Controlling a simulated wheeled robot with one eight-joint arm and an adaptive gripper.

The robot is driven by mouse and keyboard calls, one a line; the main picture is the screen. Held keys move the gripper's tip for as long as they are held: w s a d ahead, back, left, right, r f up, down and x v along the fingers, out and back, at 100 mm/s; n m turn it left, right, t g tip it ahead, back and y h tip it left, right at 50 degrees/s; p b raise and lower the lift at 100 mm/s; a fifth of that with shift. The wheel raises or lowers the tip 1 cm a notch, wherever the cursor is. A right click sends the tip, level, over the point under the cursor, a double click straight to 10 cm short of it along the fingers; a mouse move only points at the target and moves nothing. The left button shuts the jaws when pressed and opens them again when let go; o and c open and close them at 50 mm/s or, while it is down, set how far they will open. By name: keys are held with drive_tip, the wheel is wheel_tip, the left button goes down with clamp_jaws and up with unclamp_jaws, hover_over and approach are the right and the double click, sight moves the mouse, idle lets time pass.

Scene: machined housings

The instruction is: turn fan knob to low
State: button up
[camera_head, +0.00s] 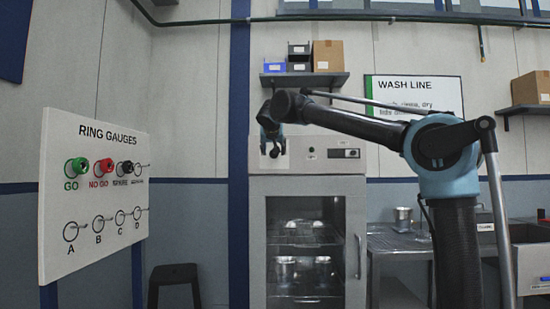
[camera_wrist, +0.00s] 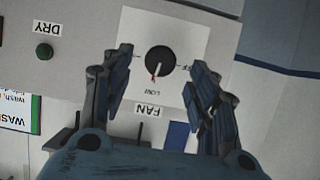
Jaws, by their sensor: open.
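The fan knob (camera_wrist: 160,60) is a round black dial on a white plate (camera_wrist: 192,28) in the wrist view, which shows the panel roughly upside down. Its pale pointer with a red tip points down in the picture, close to the word LOW. A second word to its right is partly hidden by a finger. The FAN label (camera_wrist: 151,110) is below the knob. My gripper (camera_wrist: 157,66) is open, its two fingers on either side of the knob with gaps showing between. In the head view my gripper (camera_head: 271,143) is before the cabinet's upper left panel, hiding the knob.
A green DRY button (camera_wrist: 44,51) is left of the knob in the wrist view. The drying cabinet (camera_head: 257,220) has a glass door with metal vessels inside. A shelf (camera_head: 310,80) with boxes hangs above. A ring gauge board (camera_head: 95,195) stands left.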

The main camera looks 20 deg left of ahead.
drive_tip(key=shift+x, duration=2.5)
drive_tip(key=shift+c, duration=0.6)
drive_tip(key=c, duration=0.9)
